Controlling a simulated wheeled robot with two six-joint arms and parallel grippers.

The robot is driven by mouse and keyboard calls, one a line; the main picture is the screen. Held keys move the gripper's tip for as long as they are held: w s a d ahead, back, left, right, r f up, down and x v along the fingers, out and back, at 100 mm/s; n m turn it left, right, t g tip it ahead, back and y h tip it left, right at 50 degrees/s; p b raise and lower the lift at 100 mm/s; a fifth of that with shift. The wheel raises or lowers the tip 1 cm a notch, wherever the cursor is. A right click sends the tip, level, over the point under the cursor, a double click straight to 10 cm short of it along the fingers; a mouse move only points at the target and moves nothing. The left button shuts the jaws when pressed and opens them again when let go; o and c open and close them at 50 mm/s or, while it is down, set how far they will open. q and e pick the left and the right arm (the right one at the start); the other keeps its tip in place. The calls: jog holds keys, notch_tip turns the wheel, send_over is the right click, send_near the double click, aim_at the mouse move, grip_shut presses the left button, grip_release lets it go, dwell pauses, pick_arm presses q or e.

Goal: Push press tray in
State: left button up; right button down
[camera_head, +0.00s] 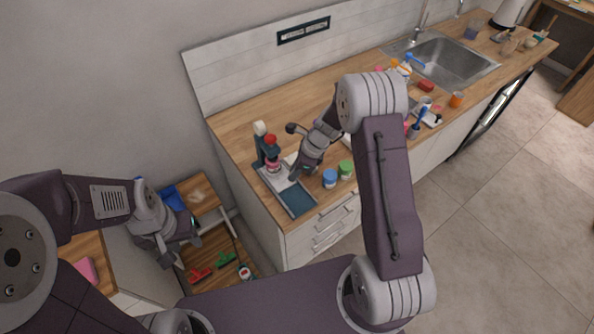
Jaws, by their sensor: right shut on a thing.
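The press (271,157), with a red knob and a dark upright, stands near the left end of the wooden counter. Its press tray (298,201), a light-rimmed tray with a blue-grey floor, extends from the press toward the counter's front edge. My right gripper (293,177) points down at the tray's inner part, beside the press. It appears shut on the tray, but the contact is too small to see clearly. My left gripper (187,246) hangs low at the left, away from the press, over a lower wooden surface; its jaw opening is unclear.
A blue-lidded jar (329,178) and a green-lidded jar (346,169) stand just right of the tray. A wall rises behind the counter. Several bottles and cups crowd the counter before the sink (445,60). My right arm hides part of the counter.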

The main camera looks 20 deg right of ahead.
jog(key=shift+w+r, duration=0.15)
jog(key=shift+w, duration=0.25)
jog(key=shift+s+r, duration=0.1)
jog(key=shift+s, duration=0.05)
jog(key=c, duration=1.6)
grip_release()
jog(key=o, duration=0.3)
jog(key=v, duration=0.8)
jog(key=shift+d+r, duration=0.2)
jog(key=shift+r, duration=0.15)
jog(key=shift+s, duration=0.1)
